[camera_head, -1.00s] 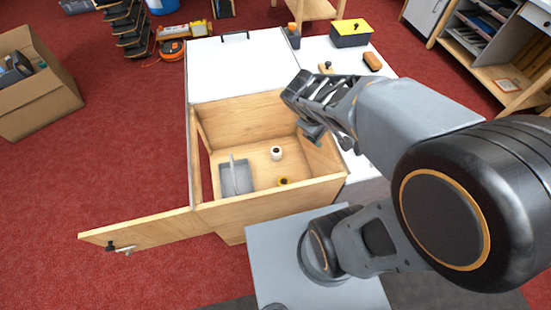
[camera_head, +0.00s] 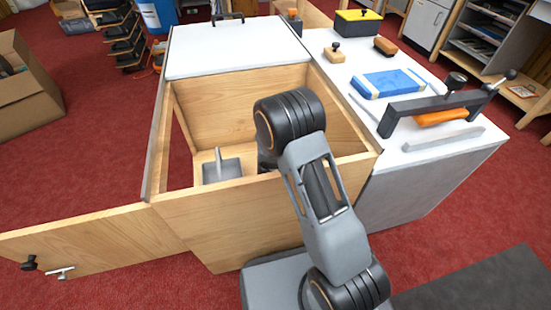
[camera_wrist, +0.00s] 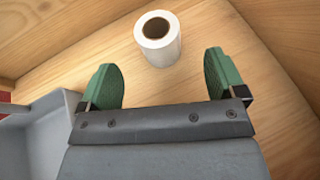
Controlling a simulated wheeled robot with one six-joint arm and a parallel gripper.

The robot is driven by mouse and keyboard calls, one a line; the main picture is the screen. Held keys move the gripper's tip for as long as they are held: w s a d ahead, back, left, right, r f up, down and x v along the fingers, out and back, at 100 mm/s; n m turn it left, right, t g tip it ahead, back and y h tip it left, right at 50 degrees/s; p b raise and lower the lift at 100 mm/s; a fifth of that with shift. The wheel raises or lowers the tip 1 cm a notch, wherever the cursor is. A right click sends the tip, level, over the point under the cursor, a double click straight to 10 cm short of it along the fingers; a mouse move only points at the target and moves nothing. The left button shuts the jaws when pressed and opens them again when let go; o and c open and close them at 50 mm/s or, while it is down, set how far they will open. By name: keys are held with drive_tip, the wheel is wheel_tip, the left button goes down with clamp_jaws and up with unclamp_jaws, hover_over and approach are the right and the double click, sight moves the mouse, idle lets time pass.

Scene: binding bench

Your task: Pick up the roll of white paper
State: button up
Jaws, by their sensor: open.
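The roll of white paper (camera_wrist: 158,40) stands upright on the wooden floor of the cabinet in the wrist view, its dark core hole facing up. My gripper (camera_wrist: 163,80) is open and empty, with two green-padded fingers. The roll is just ahead of the fingertips, roughly centred between them, and I see no contact. In the head view my arm reaches down into the open-topped wooden cabinet (camera_head: 215,225) and hides both the roll and the gripper.
A grey tray with a handle (camera_head: 222,170) is left of my arm in the cabinet, and its edge shows in the wrist view (camera_wrist: 35,140). Wooden walls enclose the space. The hinged door (camera_head: 95,245) stands open at left. A white worktop (camera_head: 440,150) with tools is at right.

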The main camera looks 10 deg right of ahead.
drive_tip(key=b+x, duration=0.1)
drive_tip(key=x, duration=0.1)
drive_tip(key=b+x, duration=0.1)
drive_tip(key=x, duration=0.1)
drive_tip(key=b+x, duration=0.1)
drive_tip(key=x, duration=0.1)
drive_tip(key=shift+a+f, duration=0.15)
drive_tip(key=shift+f, duration=0.2)
drive_tip(key=shift+w, duration=0.5)
drive_tip(key=c, duration=1)
